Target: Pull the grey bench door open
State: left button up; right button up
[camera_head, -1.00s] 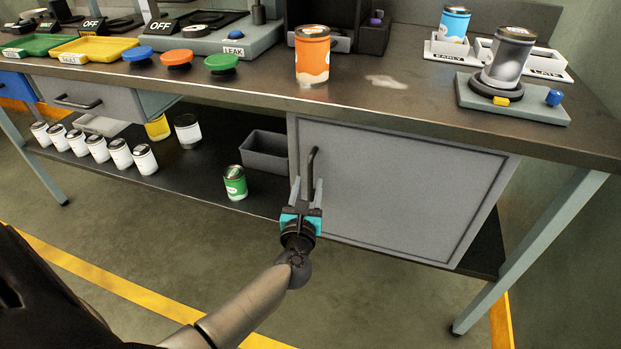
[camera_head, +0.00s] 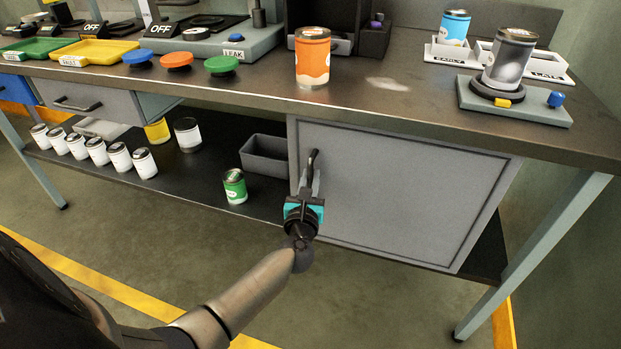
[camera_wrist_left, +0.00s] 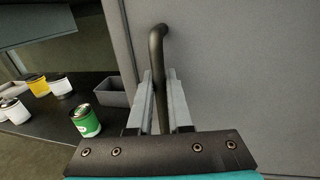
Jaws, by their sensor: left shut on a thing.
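The grey bench door (camera_head: 400,195) sits under the right half of the bench and looks shut in its frame. Its dark bar handle (camera_head: 313,160) stands upright near the door's left edge. My left gripper (camera_head: 309,185) is at the handle, shut on its lower part. In the left wrist view the handle (camera_wrist_left: 157,45) runs down between the two grey fingers (camera_wrist_left: 160,100), and its upper bend shows above them. The handle's lower end is hidden by the gripper. My right gripper is not in view.
A green can (camera_head: 235,186) stands on the lower shelf just left of the door, before a grey bin (camera_head: 264,150). Several white cans stand further left. An orange can (camera_head: 312,60) stands on the bench top (camera_head: 420,105). The floor before the door is clear.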

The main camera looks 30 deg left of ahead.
pick_arm(q)
grip_shut()
dwell(0.8)
jog(key=shift+s, duration=0.15)
